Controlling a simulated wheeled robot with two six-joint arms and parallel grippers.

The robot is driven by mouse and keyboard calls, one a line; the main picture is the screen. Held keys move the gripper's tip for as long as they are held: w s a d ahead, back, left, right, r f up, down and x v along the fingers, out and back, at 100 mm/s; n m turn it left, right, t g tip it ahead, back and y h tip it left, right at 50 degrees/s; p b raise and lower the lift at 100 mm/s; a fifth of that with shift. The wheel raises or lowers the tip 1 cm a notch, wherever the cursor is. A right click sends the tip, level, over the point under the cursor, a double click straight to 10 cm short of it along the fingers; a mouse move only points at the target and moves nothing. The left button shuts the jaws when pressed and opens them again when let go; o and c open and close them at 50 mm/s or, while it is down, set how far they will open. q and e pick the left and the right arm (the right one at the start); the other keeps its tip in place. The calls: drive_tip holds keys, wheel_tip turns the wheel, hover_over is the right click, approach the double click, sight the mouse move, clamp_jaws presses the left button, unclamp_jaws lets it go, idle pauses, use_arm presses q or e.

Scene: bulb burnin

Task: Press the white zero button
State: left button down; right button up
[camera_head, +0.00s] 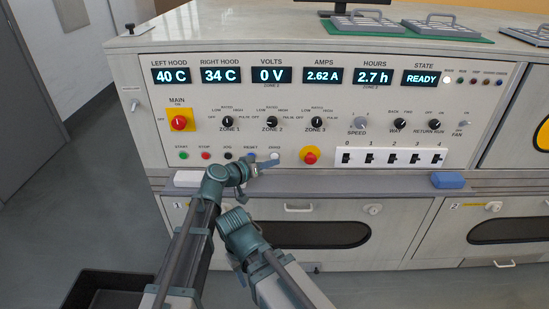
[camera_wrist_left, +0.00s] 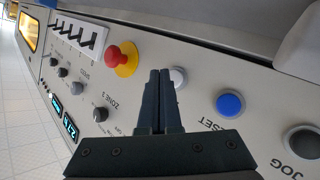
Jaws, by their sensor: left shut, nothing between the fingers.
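The white zero button (camera_head: 274,155) is the rightmost of the small button row low on the panel, in the head view. In the left wrist view the white button (camera_wrist_left: 179,77) shows just right of the fingertips, partly hidden by a finger. My left gripper (camera_head: 256,167) is shut and empty, in front of the panel close to the white button. Its two dark fingers (camera_wrist_left: 160,74) lie together in the wrist view. I cannot tell whether the tips touch the panel. My right gripper is not seen.
The blue reset button (camera_wrist_left: 230,103) sits on one side of the white button. The red emergency knob (camera_head: 310,156) on its yellow base is on the other. A ledge (camera_head: 350,183) runs below the panel, with a blue block (camera_head: 447,180) on it.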

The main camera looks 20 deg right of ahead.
use_arm(q)
drive_tip(key=shift+w+d, duration=0.1)
drive_tip(key=shift+w, duration=0.3)
drive_tip(key=shift+w+d, duration=0.1)
drive_tip(key=shift+w, duration=0.25)
idle(0.6)
drive_tip(key=shift+s, duration=0.1)
drive_tip(key=shift+s+a, duration=0.25)
drive_tip(key=shift+s, duration=0.45)
drive_tip(key=s, duration=0.2)
drive_tip(key=s+a, duration=0.1)
drive_tip(key=s, duration=0.1)
drive_tip(key=shift+s+a, duration=0.2)
drive_tip(key=shift+s, duration=0.2)
idle(0.5)
